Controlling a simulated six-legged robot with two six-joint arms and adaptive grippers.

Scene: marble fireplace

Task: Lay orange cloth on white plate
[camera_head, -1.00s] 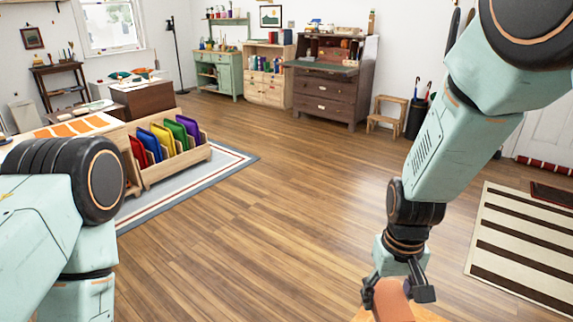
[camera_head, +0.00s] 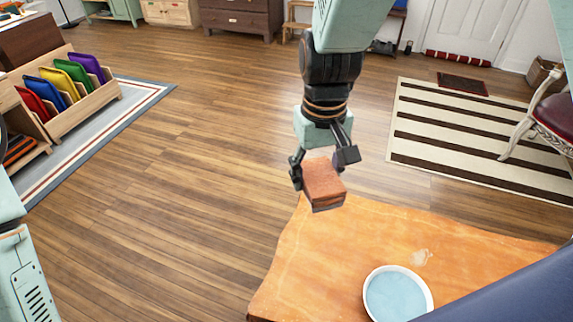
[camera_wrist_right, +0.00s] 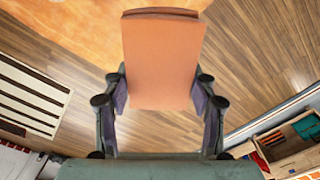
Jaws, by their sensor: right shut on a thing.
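My right gripper (camera_head: 321,166) is shut on the folded orange cloth (camera_head: 325,184), a thick block-like bundle, held near the far left edge of the orange wooden table (camera_head: 330,255). In the right wrist view the cloth (camera_wrist_right: 162,62) sits between both fingers (camera_wrist_right: 162,95). A round white-rimmed dish with a pale blue inside (camera_head: 397,294) stands on the table, nearer and to the right of the gripper. No other plate shows. My left gripper is out of view; only part of my left arm shows at the left edge.
A dark blue surface (camera_head: 515,295) covers the table's lower right. A striped rug (camera_head: 440,135) and a red-seated chair (camera_head: 555,112) are beyond. A rack of coloured folders (camera_head: 75,80) stands at left.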

